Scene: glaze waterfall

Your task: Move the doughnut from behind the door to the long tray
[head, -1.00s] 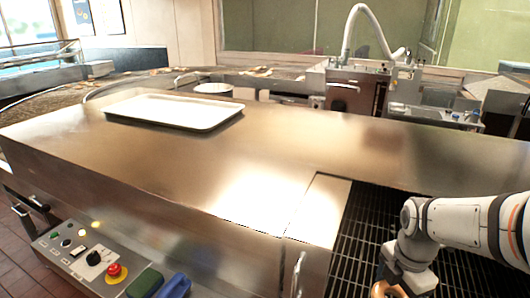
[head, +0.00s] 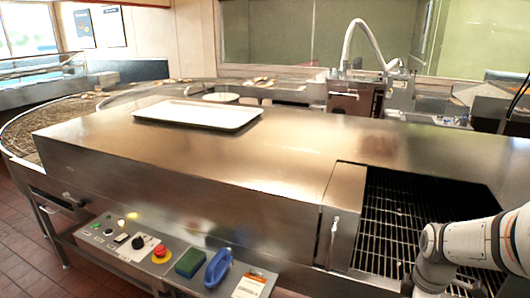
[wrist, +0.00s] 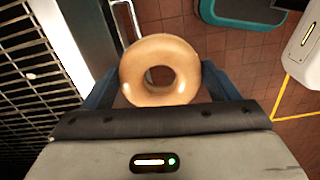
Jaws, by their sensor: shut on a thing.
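The doughnut is a glazed golden ring (wrist: 160,50). In the wrist view my gripper (wrist: 160,80) is shut on the doughnut, with a dark finger on either side of it. The doughnut hangs above the red tiled floor, to the right of the grate and steel edge in that view. The long tray (head: 198,106) is pale, shallow and empty. It lies on the steel counter top at the back left, well away from my gripper.
The steel counter (head: 230,150) is bare between the tray and the dark grate (head: 400,215). A steel panel with an upright handle (head: 335,228) stands at the grate's left. A control panel with a red button (head: 162,251), a green block and a blue item juts out in front.

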